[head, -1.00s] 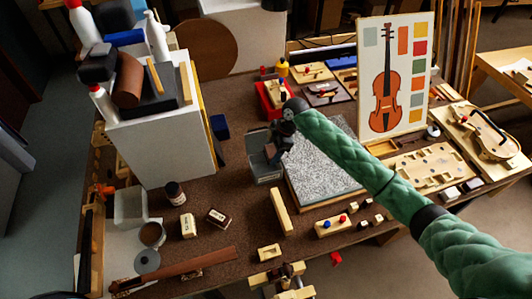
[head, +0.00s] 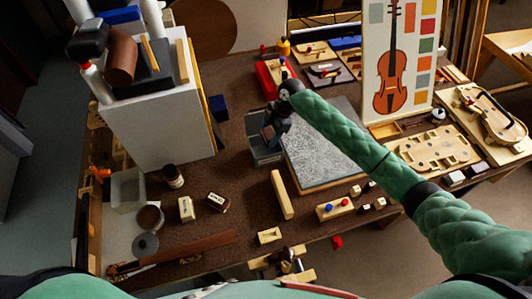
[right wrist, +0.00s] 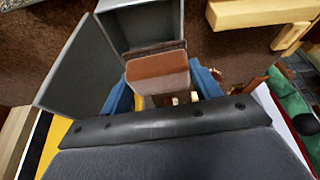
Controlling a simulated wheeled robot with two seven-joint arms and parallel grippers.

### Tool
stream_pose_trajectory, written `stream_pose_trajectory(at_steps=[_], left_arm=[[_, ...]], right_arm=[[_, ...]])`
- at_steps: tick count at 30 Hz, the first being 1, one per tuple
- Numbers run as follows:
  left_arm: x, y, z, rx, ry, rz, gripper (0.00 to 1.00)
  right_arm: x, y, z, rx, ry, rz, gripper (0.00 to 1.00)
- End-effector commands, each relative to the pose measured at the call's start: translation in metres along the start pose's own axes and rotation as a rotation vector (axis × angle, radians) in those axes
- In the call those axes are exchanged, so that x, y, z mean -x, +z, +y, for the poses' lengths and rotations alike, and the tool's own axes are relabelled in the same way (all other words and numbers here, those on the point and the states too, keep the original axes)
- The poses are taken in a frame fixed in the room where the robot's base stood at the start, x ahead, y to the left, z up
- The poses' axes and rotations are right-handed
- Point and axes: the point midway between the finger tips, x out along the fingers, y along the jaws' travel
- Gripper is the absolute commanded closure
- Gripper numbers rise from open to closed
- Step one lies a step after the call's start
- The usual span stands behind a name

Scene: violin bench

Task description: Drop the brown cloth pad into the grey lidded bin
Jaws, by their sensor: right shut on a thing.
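The brown cloth pad (right wrist: 158,72) is between the blue fingers of my right gripper (right wrist: 165,92), which is shut on it. The grey bin (right wrist: 143,24) shows just beyond the pad in the right wrist view, with its mouth open and its grey lid (right wrist: 78,72) standing away to the left. The pad is at the near edge of the mouth; I cannot tell whether it touches the rim. In the head view my right gripper (head: 272,130) is at the grey bin (head: 266,154) and hides part of it. My left gripper is out of view.
A grey speckled slab (head: 325,150) lies right of the bin. A red tray (head: 272,78) is behind it. A pale wooden bar (head: 282,194) lies in front. A tall white box (head: 160,115) stands to the left. The brown bench between has some clear room.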

Motion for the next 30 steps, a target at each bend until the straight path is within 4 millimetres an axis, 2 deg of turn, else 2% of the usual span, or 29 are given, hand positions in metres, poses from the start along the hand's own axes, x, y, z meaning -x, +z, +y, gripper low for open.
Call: stream_pose_trajectory(at_steps=[6,12,13,16,17,25,30], left_arm=[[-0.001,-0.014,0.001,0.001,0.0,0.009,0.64],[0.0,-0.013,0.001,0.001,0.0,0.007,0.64],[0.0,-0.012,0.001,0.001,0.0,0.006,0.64],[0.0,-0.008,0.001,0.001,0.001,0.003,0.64],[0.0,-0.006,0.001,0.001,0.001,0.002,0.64],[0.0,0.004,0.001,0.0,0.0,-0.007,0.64],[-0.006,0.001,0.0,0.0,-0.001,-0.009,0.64]], right_arm=[[-0.005,0.002,0.0,0.0,0.0,0.0,0.56],[-0.005,0.002,0.0,-0.001,0.0,0.0,0.56],[-0.005,0.002,0.0,-0.001,0.0,0.0,0.33],[-0.005,0.002,0.0,-0.001,0.0,0.0,0.14],[-0.005,0.002,0.0,-0.001,0.0,0.0,0.12],[-0.005,0.003,0.0,-0.001,0.0,0.0,0.12],[0.004,0.004,0.001,-0.001,0.002,0.0,0.12]])
